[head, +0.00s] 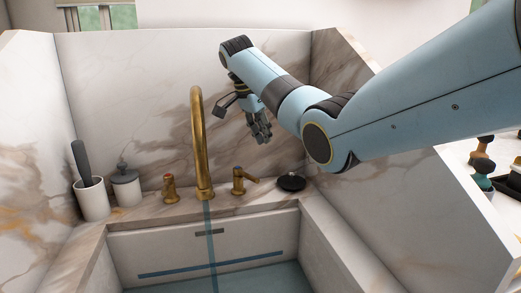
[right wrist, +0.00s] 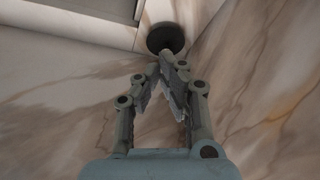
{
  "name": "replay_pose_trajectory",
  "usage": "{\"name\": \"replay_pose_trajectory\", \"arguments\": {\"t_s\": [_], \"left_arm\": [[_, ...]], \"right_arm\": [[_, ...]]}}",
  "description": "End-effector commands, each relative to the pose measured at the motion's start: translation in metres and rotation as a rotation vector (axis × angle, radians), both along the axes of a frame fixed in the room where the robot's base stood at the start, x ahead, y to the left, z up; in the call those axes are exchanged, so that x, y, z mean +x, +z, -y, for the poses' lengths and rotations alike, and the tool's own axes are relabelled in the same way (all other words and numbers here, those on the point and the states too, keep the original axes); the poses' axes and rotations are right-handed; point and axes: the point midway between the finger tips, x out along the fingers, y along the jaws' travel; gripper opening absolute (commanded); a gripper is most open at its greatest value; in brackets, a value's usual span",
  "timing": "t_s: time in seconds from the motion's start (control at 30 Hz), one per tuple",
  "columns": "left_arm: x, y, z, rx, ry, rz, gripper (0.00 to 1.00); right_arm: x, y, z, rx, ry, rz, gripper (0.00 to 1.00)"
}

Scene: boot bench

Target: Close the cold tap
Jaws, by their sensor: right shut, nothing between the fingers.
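The brass cold tap (head: 239,184) stands right of the tall brass spout (head: 197,130), with its lever pointing to the right. The other brass tap (head: 170,189), with a red mark, stands left of the spout. A blue stream of water (head: 211,240) runs from the spout into the basin. My right gripper (head: 264,138) is in the air, above and to the right of the cold tap, apart from it. In the right wrist view its fingers (right wrist: 165,62) are shut and empty; the cold tap does not show there. My left gripper is not in view.
A round black object (head: 291,183) lies on the ledge right of the cold tap; it shows beyond my fingertips in the right wrist view (right wrist: 165,38). A white cup (head: 92,200) and a lidded jar (head: 127,189) stand at left. Marble walls enclose the basin.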

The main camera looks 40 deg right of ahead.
Motion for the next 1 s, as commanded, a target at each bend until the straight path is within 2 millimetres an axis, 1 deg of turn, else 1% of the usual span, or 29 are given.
{"name": "replay_pose_trajectory", "arguments": {"t_s": [0.1,0.2,0.33,0.47,0.5,0.53,0.7,0.83,1.0], "left_arm": [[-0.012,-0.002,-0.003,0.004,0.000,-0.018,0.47],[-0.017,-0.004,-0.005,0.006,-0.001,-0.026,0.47],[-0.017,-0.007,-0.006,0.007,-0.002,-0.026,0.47],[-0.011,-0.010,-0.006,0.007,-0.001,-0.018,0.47],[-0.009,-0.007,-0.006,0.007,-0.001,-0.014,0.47],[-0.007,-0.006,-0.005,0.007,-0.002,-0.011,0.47],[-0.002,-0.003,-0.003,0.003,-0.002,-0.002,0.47],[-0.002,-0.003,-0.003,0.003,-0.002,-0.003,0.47],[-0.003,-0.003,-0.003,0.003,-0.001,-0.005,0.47]], "right_arm": [[-0.002,-0.019,0.007,-0.001,-0.001,-0.004,0.00],[-0.003,-0.039,0.014,0.000,-0.001,-0.004,0.00],[-0.004,-0.067,0.024,0.000,-0.001,-0.004,0.00],[-0.005,-0.091,0.033,-0.001,0.000,-0.004,0.00],[-0.002,-0.089,0.021,0.002,0.004,0.000,0.00],[-0.002,-0.089,0.016,0.003,0.004,0.000,0.00],[0.000,-0.092,-0.002,0.000,0.004,0.001,0.00],[0.000,-0.094,-0.007,0.000,0.001,0.001,0.00],[0.000,-0.094,-0.008,0.000,0.001,0.000,0.00]]}}
